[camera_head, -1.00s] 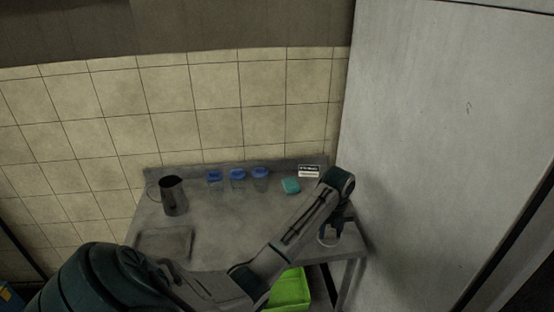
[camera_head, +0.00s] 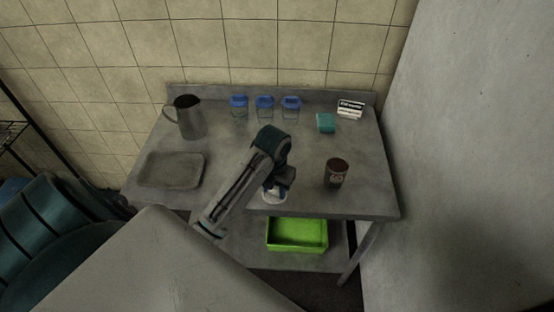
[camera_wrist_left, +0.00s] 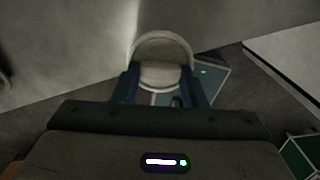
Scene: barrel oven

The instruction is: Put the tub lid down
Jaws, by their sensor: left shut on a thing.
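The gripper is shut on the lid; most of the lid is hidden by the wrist. A brown tub (camera_head: 336,174) with a dark top stands upright on the table to the right of the gripper, apart from it. My right gripper is not in view.
The grey table (camera_head: 225,150) holds a metal jug (camera_head: 188,119), a shallow tray (camera_head: 172,170), several blue-lidded jars (camera_head: 265,108), a teal block (camera_head: 325,122) and a small sign (camera_head: 350,109). A green bin (camera_head: 297,235) sits on the shelf below. The table's middle is clear.

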